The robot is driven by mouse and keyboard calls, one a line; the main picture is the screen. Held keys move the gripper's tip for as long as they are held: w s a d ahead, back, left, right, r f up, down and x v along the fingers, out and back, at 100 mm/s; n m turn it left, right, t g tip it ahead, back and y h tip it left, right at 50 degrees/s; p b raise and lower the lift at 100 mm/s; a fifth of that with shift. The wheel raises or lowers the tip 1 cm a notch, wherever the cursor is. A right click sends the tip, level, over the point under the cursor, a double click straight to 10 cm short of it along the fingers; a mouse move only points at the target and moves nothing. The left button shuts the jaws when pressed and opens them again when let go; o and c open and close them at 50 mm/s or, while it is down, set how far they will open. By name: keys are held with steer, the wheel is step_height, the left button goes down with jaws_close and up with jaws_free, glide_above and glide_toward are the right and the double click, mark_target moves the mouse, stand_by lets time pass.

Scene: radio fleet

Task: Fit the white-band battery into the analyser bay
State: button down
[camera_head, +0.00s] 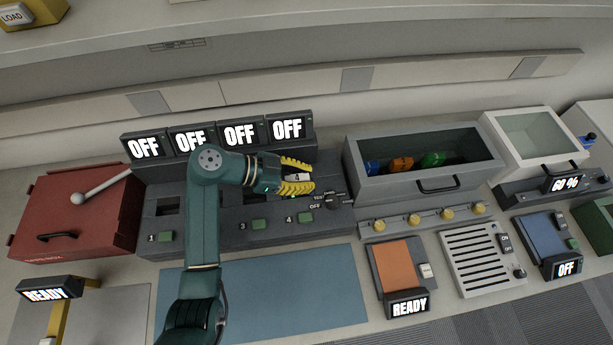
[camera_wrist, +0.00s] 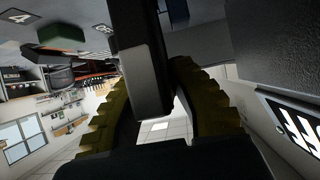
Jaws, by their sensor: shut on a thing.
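My gripper (camera_head: 298,178) has its yellow fingers shut on a battery (camera_head: 299,177), dark with a pale band, at the right end of the dark analyser (camera_head: 270,228). In the wrist view the battery (camera_wrist: 142,65) stands between the ridged fingers (camera_wrist: 160,105) as a dark block with a lighter grey side. The analyser has numbered bays with green buttons and several displays reading OFF. An open dark slot (camera_head: 168,206) shows at its left. My arm and gripper hide much of the middle and right bays. I cannot tell whether the battery is inside a bay.
A grey open bin (camera_head: 400,188) with blue, orange and green items stands right of the analyser. A red box (camera_head: 72,218) with a lever is at the left. Yellow knobs (camera_head: 447,214) line the bin's front. A blue mat (camera_head: 290,292) in front is clear.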

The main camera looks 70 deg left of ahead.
steer(key=shift+f+b, duration=0.5)
steer(key=shift+f, duration=0.1)
steer(key=c, duration=1)
jaws_free()
steer(key=shift+s, duration=0.1)
steer(key=v, duration=1.2)
